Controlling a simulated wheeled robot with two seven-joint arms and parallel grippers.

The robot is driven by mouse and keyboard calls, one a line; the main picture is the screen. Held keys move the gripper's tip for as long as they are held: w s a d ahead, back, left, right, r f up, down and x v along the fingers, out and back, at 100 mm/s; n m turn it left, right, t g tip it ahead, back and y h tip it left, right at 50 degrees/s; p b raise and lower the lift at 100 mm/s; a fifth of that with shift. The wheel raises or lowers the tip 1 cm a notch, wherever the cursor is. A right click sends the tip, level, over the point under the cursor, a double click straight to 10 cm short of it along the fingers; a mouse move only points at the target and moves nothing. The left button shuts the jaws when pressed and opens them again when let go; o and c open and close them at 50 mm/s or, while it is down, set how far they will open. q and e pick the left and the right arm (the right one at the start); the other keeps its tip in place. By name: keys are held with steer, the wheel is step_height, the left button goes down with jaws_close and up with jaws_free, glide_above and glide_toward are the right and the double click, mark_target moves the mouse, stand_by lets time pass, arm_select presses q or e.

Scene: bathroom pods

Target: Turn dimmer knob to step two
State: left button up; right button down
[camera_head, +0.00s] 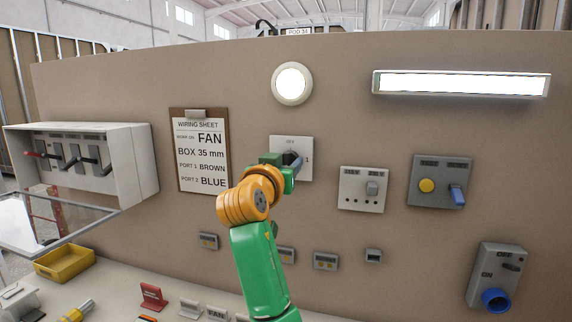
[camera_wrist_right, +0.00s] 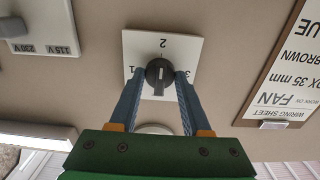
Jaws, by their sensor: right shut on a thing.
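The dimmer is a white square plate (camera_head: 306,146) on the beige wall, with a dark round knob (camera_wrist_right: 160,74) at its centre. In the right wrist view, turned upside down, the numeral 2 is above the knob, 1 at left and 3 at right. A pale pointer line on the knob runs downward, away from the 2. My right gripper (camera_wrist_right: 159,78) is shut on the knob, one blue finger on each side. In the head view my right gripper (camera_head: 292,164) hides most of the knob. My left gripper is not in view.
A round lit lamp (camera_head: 291,83) and a lit light bar (camera_head: 461,83) are above. A clipboard sheet (camera_head: 201,155) hangs left of the dimmer, and a voltage selector plate (camera_head: 362,189) is at right. A lever box (camera_head: 125,160) sticks out at far left.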

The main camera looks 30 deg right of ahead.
steer(key=shift+r, duration=0.2)
steer(key=c, duration=0.8)
jaws_free()
steer(key=o, duration=0.4)
steer(key=shift+f, duration=0.1)
steer(key=shift+o, duration=0.2)
steer(key=b+v, duration=0.3)
steer(key=v, duration=0.4)
steer(key=shift+b, duration=0.3)
steer(key=shift+d, duration=0.1)
